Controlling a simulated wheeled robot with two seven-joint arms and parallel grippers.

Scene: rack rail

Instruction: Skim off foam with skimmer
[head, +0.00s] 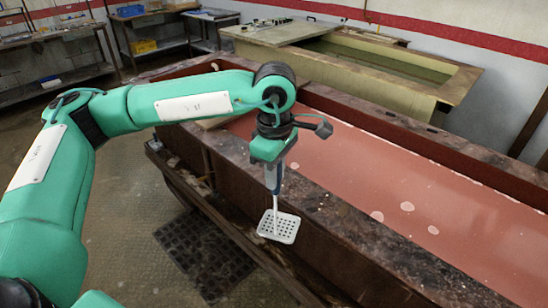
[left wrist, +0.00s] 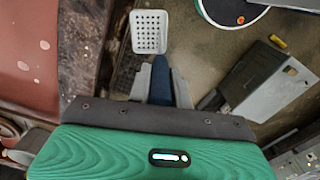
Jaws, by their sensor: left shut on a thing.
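My left gripper (head: 272,180) is shut on the handle of the skimmer and hangs over the near edge of the long tank. The skimmer (head: 279,227) has a white, perforated square head and a dark blue handle. Its head hangs below the gripper, outside the tank on the near side. The skimmer also shows in the left wrist view (left wrist: 149,32), its handle between the fingers (left wrist: 160,85). The tank holds reddish-brown liquid (head: 470,219) with several pale foam patches (head: 407,207) floating on it. My right gripper is not in view.
The tank's wide, stained rim (head: 340,215) lies between the skimmer and the liquid. A second tank (head: 455,88) with greenish liquid stands behind. Shelves stand at the back left. A dark floor grate (head: 205,255) lies below the near side.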

